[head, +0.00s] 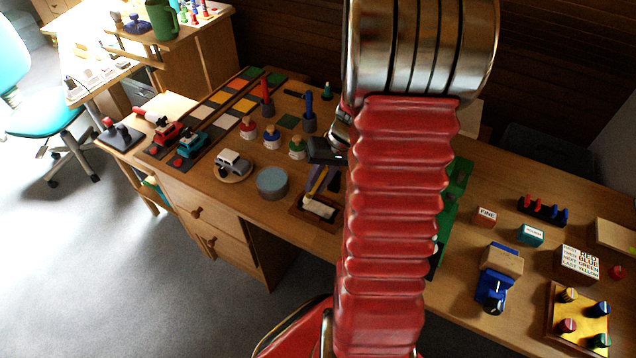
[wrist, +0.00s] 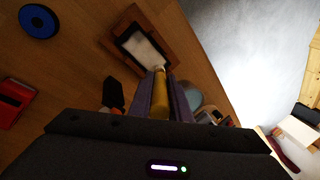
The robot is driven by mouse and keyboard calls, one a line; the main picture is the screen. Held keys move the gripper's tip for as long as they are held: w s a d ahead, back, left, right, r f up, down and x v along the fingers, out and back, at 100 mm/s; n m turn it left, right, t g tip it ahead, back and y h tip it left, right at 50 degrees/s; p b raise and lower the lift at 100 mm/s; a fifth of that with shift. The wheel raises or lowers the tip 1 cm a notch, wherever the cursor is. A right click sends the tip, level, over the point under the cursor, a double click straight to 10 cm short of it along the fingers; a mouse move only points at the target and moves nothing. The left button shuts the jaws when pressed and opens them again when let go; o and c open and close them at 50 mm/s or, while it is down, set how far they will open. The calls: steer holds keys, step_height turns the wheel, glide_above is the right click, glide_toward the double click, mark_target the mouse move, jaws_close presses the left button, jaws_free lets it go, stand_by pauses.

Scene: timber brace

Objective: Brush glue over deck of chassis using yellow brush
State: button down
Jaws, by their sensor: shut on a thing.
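My gripper (wrist: 163,98) is shut on the yellow brush (wrist: 159,92), between two purple fingers. In the head view my gripper (head: 319,180) points down over a brown wooden tray (wrist: 176,33), with a yellow strip of the brush (head: 322,181) showing. A pale block (wrist: 140,50), perhaps the chassis, lies in the tray and shows in the head view too (head: 319,208). In the wrist view the brush tip overlaps the block's near end; I cannot tell if they touch. Pots with red (head: 248,130), blue (head: 271,140) and green (head: 297,149) tops stand behind.
A grey round tin (head: 272,181) and a toy car on a disc (head: 233,163) stand left of the tray. A red brush (head: 266,96) and a blue brush (head: 309,112) stand upright behind. A green board (head: 458,185) lies right of my arm, which hides part of the bench.

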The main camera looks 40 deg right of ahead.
steer(key=shift+s, duration=0.1)
steer(key=shift+s+d, duration=0.35)
steer(key=shift+s, duration=0.6)
steer(key=shift+s+d, duration=0.3)
steer(key=shift+s, duration=0.6)
steer(key=shift+s, duration=0.15)
steer(key=shift+s+d, duration=0.35)
steer(key=shift+s, duration=0.55)
steer(key=shift+s+d, duration=0.35)
steer(key=shift+s, duration=0.5)
steer(key=shift+w+a, duration=0.25)
steer(key=shift+w, duration=0.4)
steer(key=shift+w+a, duration=0.2)
steer(key=shift+w, duration=0.45)
steer(key=shift+w+a, duration=0.25)
steer(key=shift+w, duration=0.4)
steer(key=shift+w+a+f, duration=0.1)
steer(key=shift+w+a, duration=0.15)
steer(key=shift+w, duration=0.35)
steer(key=shift+w+a+r, duration=0.1)
steer(key=shift+w+a, duration=0.1)
steer(key=shift+w, duration=0.45)
steer(key=shift+w+a+f, duration=0.1)
steer(key=shift+w+a, duration=0.15)
steer(key=shift+w, duration=0.35)
